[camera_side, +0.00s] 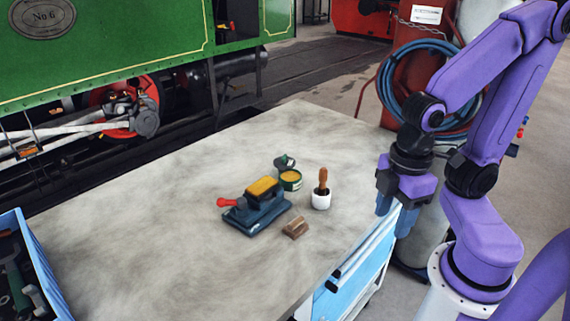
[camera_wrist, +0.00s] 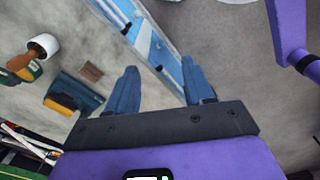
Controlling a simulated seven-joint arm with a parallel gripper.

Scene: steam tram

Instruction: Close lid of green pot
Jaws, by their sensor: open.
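The green pot (camera_side: 291,180) stands upright on the grey table, with a yellow top surface showing. Its dark green lid (camera_side: 284,162) stands raised at the pot's far side, so the pot is open. In the wrist view only a bit of the green pot (camera_wrist: 37,69) shows, partly hidden behind the brush handle. My gripper (camera_side: 394,212) is in the air by the table's right edge, well to the right of the pot. Its two blue fingers (camera_wrist: 159,75) are apart with nothing between them in the wrist view.
A white cup with a wooden-handled brush (camera_side: 321,199) stands just right of the pot. A blue tool with a yellow block and red knob (camera_side: 258,203) and a small wooden block (camera_side: 295,227) lie in front. A blue crate (camera_side: 42,270) sits far left.

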